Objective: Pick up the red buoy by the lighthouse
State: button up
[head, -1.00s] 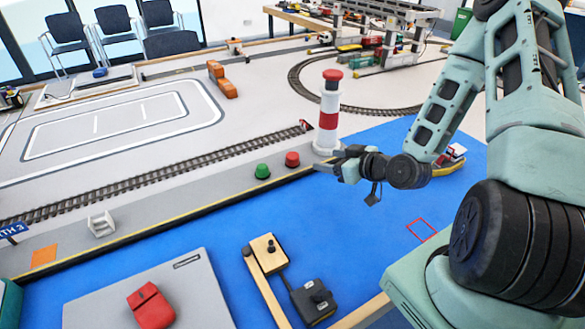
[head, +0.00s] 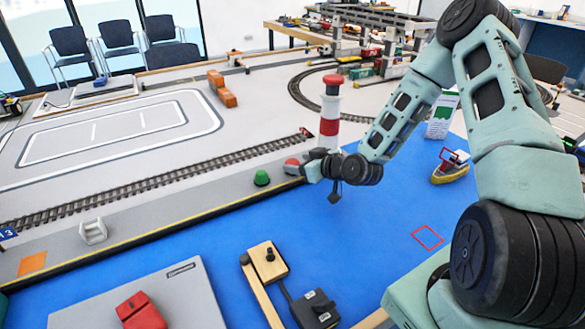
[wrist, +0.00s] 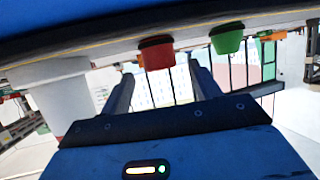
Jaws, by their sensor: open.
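The red buoy (head: 291,165) stands on the grey quay by the red-and-white lighthouse (head: 330,118), just left of its base. A green buoy (head: 261,178) stands to its left. My gripper (head: 304,170) is close to the red buoy on its right and partly overlaps it in the head view. In the wrist view, which looks upside down, the red buoy (wrist: 157,54) shows ahead between the two spread fingers of my gripper (wrist: 161,77). The green buoy (wrist: 227,39) is to its right there. My gripper is open and empty; contact with the buoy cannot be told.
Railway track (head: 150,182) runs behind the quay edge. A yellow boat (head: 451,170) lies on the blue water at right. A red block on a grey barge (head: 190,290) and a wooden piece with a black knob (head: 268,262) are in front. Open blue surface lies between.

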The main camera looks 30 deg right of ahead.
aim_at(293, 162)
jog(key=shift+x, duration=1.8)
jog(key=c, duration=1.1)
jog(key=shift+o, duration=0.2)
